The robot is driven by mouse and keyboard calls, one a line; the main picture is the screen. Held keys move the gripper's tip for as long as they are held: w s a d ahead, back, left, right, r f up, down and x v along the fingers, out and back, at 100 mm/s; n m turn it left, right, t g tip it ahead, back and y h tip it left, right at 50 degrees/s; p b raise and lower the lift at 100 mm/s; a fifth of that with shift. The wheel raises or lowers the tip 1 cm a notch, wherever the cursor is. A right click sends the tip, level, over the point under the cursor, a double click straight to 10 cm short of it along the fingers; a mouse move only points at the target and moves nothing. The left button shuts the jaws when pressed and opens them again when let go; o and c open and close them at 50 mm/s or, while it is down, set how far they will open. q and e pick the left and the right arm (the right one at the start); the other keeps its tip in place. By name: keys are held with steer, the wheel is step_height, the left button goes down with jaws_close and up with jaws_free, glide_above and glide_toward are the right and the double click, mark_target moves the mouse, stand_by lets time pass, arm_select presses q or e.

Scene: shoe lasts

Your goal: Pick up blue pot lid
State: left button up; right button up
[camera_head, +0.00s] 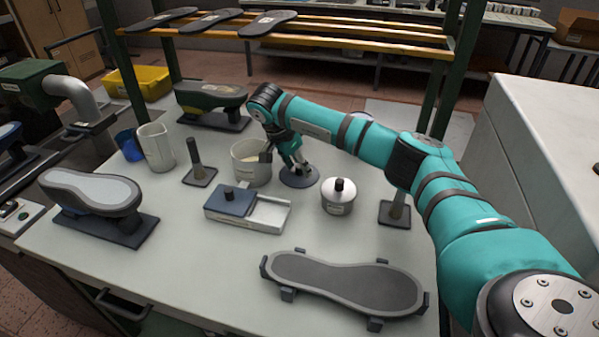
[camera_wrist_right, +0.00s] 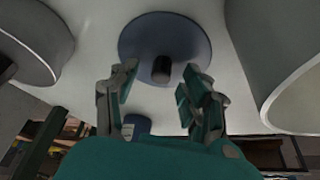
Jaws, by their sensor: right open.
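The blue pot lid is a flat, round, grey-blue disc with a dark knob. It lies on the table beside the open pot (camera_head: 247,172), seen in the head view (camera_head: 303,181) partly hidden by my gripper. In the right wrist view the lid (camera_wrist_right: 165,28) shows ahead of the fingers, with its knob between the fingertip lines. My right gripper (camera_head: 294,165) is open over the lid; its fingers (camera_wrist_right: 158,82) are on either side of the knob in the wrist picture. I cannot tell whether they touch it. My left gripper is not in view.
A lidded metal pot (camera_head: 338,203) stands right of the lid. A white tray (camera_head: 268,214) with a square blue cover (camera_head: 231,202) is in front. A shoe-sole fixture (camera_head: 345,284) lies near the front edge. A pitcher (camera_head: 157,148) stands at left.

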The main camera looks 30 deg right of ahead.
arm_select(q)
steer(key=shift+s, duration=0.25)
arm_select(e)
jaws_close()
steer(key=shift+r, duration=0.1)
